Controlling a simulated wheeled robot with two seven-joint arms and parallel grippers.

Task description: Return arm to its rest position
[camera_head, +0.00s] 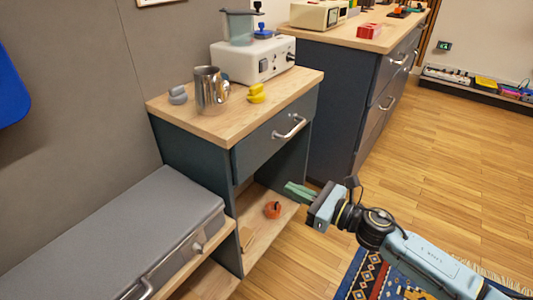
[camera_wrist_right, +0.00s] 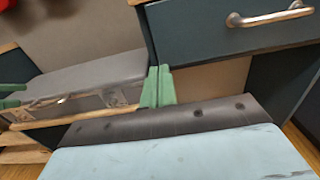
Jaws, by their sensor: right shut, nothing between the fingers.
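My right gripper (camera_head: 298,191) reaches in from the lower right in the head view, in front of the small cabinet's open lower part. Its green fingers are shut with nothing between them. In the right wrist view the gripper (camera_wrist_right: 158,86) shows its fingertips together, below the drawer front. The right arm (camera_head: 425,258) stretches out over the floor and rug. My left gripper is not clearly in the head view; green pieces at the left edge of the right wrist view cannot be identified.
The small cabinet (camera_head: 262,122) carries a metal mug (camera_head: 210,92), grey and yellow weights and a white device (camera_head: 252,60). An orange-red object (camera_head: 272,210) lies on its lower shelf. A grey case (camera_head: 120,235) stands at left. The floor at right (camera_head: 460,160) is clear.

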